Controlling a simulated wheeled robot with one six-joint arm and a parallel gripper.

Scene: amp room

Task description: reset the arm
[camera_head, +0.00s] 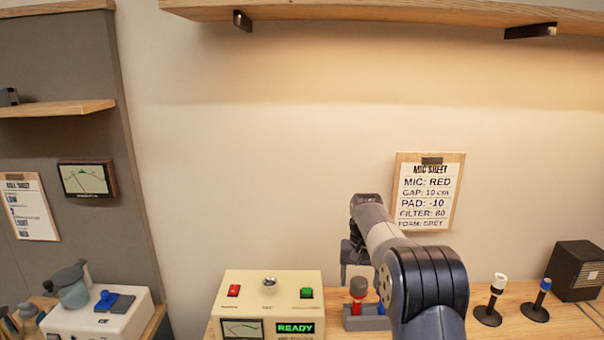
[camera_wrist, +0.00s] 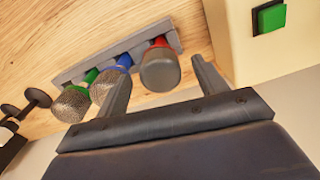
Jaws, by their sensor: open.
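My arm (camera_head: 425,275) reaches forward over the bench in the head view. My gripper (camera_wrist: 163,84) shows in the wrist view with its two fingers spread apart. The grey-headed microphone with a red band (camera_wrist: 160,68) appears between the fingers in that view; I see no contact. It also shows in the head view (camera_head: 358,287), standing in a grey rack (camera_head: 354,323) below the gripper. Blue-banded (camera_wrist: 108,84) and green-banded (camera_wrist: 73,102) microphones stand beside it in the same rack in the wrist view. My arm partly hides the rack in the head view.
A cream box (camera_head: 268,290) with red and green buttons and a READY display stands left of the rack. Two small stands (camera_head: 488,312) and a black speaker-like box (camera_head: 577,271) are to the right. A mic sheet (camera_head: 428,190) hangs behind; a shelf (camera_head: 380,11) runs above.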

